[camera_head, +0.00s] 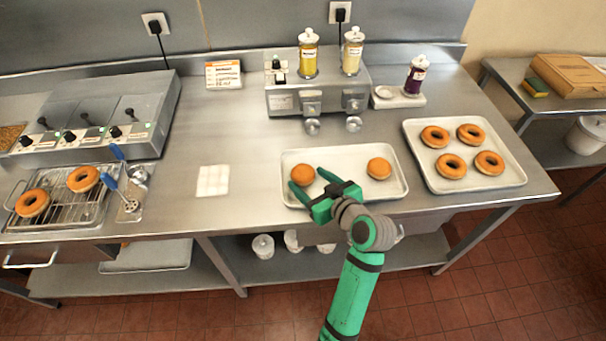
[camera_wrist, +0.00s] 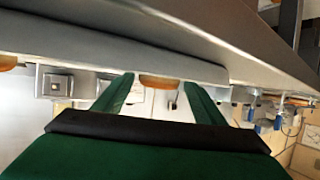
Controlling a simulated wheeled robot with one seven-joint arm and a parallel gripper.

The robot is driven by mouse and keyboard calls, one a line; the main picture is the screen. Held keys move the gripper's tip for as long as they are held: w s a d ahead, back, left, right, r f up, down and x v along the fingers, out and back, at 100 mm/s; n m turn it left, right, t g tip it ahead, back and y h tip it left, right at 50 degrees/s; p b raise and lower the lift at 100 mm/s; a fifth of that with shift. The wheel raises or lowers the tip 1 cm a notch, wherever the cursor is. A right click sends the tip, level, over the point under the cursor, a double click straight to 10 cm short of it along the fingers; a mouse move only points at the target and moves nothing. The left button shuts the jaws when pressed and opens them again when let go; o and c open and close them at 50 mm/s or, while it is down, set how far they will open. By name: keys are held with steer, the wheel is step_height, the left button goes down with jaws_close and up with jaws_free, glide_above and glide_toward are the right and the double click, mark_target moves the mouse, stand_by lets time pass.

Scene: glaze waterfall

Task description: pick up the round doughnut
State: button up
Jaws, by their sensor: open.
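Two round doughnuts without holes sit on the middle white tray (camera_head: 342,160). The left round doughnut (camera_head: 302,173) is at the tray's left side, and the other round doughnut (camera_head: 379,168) is at its right side. My gripper (camera_head: 307,180) is open at the left round doughnut, with its fingers spread at either side. In the wrist view, an orange-brown doughnut (camera_wrist: 158,82) shows between the two green fingertips, with a visible gap to each. Part of another doughnut (camera_wrist: 8,62) shows at the upper left edge there.
A right tray (camera_head: 440,182) holds several ring doughnuts. The dispenser unit (camera_head: 290,101) stands behind the middle tray. A white square (camera_head: 213,181) lies to the left. A wire rack (camera_head: 65,212) with two ring doughnuts and a fryer (camera_head: 95,120) are further left.

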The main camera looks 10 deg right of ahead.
steer(key=shift+x, duration=0.9)
steer(key=c, duration=0.8)
steer(key=shift+r, duration=0.1)
